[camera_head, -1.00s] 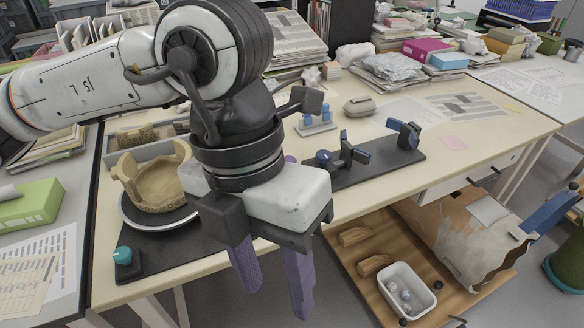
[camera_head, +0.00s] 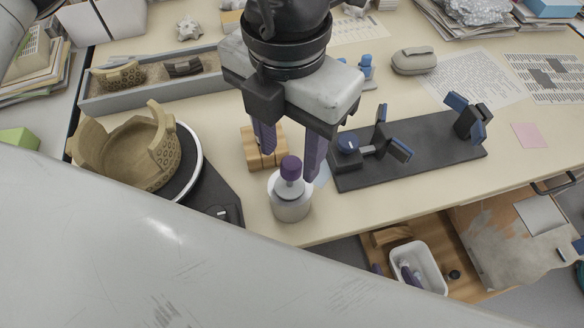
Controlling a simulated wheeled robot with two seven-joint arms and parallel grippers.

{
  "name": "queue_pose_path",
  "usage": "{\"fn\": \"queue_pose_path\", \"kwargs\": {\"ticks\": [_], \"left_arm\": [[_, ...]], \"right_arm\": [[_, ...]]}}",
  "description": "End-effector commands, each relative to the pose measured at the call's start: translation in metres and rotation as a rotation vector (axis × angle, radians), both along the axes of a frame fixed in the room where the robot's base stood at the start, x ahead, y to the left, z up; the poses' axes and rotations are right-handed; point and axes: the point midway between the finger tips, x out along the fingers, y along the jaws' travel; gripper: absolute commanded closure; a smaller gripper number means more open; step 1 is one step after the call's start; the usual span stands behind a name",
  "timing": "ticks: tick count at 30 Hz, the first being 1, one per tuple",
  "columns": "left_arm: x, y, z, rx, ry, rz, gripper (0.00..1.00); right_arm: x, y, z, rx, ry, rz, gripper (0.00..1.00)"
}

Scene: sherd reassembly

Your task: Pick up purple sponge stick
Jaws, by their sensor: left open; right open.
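The purple sponge stick (camera_head: 291,168) stands upright with its purple head above a grey-white jar (camera_head: 290,205) near the table's front edge. Its lower part is hidden in the jar. My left gripper (camera_head: 289,165) is open, with its two purple fingers pointing down. In the picture the fingertips lie on either side of the sponge head, with a gap to each. I cannot tell whether they are level with it in depth. No grip on the stick shows. My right gripper is not in view.
A wooden block (camera_head: 250,151) stands just behind the jar. A bowl of joined sherds (camera_head: 128,150) sits on a turntable at left. A black plate with clamps (camera_head: 440,160) lies at right. A white arm link of mine covers the lower left. A white tub (camera_head: 432,262) stands below the table.

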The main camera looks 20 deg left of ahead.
Motion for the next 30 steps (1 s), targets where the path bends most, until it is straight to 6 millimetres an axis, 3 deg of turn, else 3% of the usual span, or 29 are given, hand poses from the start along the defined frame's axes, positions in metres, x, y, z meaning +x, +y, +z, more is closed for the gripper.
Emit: {"fn": "queue_pose_path", "kwargs": {"ticks": [5,13,22,28,30], "left_arm": [[0.000,0.000,-0.014,0.000,0.002,0.000,0.55],[0.002,0.000,-0.052,0.000,0.003,-0.001,0.55],[0.002,-0.001,-0.058,-0.001,0.000,-0.002,0.55],[0.002,-0.001,-0.058,-0.001,0.000,-0.001,0.87],[0.002,-0.001,-0.058,-0.001,0.000,-0.001,0.89]], "right_arm": [[-0.001,0.000,0.000,0.001,0.001,0.000,0.55],[0.003,0.000,0.003,0.001,-0.006,0.000,0.55],[0.008,0.000,0.006,0.000,-0.016,0.001,0.55],[0.007,0.000,0.006,0.000,-0.016,0.001,0.55],[0.007,0.000,0.005,0.001,-0.014,0.000,0.55]]}}
